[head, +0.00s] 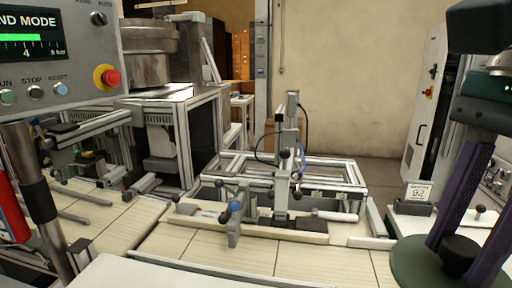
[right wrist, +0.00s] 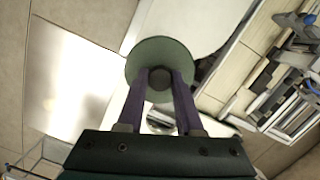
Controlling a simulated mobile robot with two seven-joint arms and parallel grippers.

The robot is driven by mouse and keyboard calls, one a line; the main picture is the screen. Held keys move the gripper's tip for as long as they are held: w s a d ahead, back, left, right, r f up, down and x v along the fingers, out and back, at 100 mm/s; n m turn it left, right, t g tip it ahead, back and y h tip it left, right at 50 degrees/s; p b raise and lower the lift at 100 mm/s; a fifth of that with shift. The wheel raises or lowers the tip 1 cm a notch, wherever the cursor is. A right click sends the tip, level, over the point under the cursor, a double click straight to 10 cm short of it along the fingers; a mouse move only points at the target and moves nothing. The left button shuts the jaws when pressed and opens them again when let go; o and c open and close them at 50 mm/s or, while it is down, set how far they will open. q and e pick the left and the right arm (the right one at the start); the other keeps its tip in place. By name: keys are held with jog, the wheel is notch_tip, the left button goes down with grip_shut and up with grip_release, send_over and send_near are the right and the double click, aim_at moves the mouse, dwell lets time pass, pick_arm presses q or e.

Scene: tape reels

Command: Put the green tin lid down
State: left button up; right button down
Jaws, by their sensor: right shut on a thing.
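The green tin lid (head: 418,266) is a round dull-green disc with a dark knob (head: 459,251) at its centre. It is at the bottom right of the head view, and shows at the upper middle of the right wrist view (right wrist: 158,48). My right gripper (head: 462,262) has its two purple fingers shut on the knob, one on each side; they also show in the right wrist view (right wrist: 160,78). Whether the lid's underside touches a surface is hidden. My left gripper is not in view.
A white surface (head: 407,223) with a small "92" sign (head: 418,192) lies behind the lid. A metal fixture (head: 283,195) stands mid-view. A control panel (head: 60,50) fills the upper left. A bare pale surface (head: 190,274) lies at the bottom.

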aim_at(455, 242)
jog(key=r+n, duration=0.1)
jog(key=n, duration=0.2)
jog(key=r+n, duration=0.1)
jog(key=n, duration=0.3)
jog(key=r+n+g+h, duration=0.1)
jog(key=n, duration=0.2)
jog(key=shift+w+a+r, duration=0.2)
jog(key=shift+w+r, duration=0.15)
jog(key=shift+w, duration=0.05)
notch_tip(455, 242, up, 2)
jog(key=n, duration=0.5)
jog(key=shift+w+r+n+h, duration=0.15)
jog(key=shift+r+n+h, duration=0.05)
jog(key=shift+n+h, duration=0.2)
jog(key=s+r+p, duration=0.3)
jog(key=r+p, duration=1)
jog(key=p, duration=0.1)
jog(key=s+r+p, duration=0.2)
jog(key=r+p, duration=1.2)
jog(key=p, duration=0.1)
jog(key=shift+s+g, duration=0.3)
jog(key=shift+s, duration=0.1)
jog(key=shift+f, duration=0.1)
